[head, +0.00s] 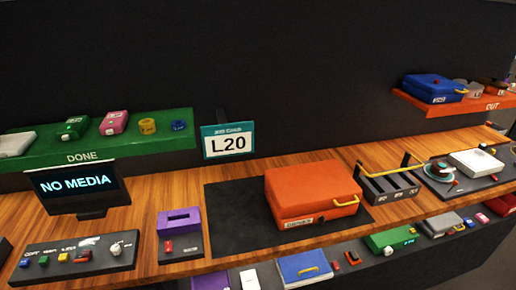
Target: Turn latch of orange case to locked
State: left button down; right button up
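The orange case (312,188) lies closed on a dark mat (238,222) in the middle of the wooden bench. A small labelled plate (298,222) is on its front face at the left, its text too small to read surely. A yellow handle-like part (345,202) sticks out at the front right of the case. I cannot tell which part is the latch, or its position. Neither of my grippers shows in the head view.
A purple slotted box (179,221) and a button panel (75,258) are left of the mat. A dark slotted rack (389,188) with a yellow bar stands close right of the case. The mat left of the case is clear.

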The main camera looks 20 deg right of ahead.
aim_at(321, 218)
jog(key=z, duration=1.2)
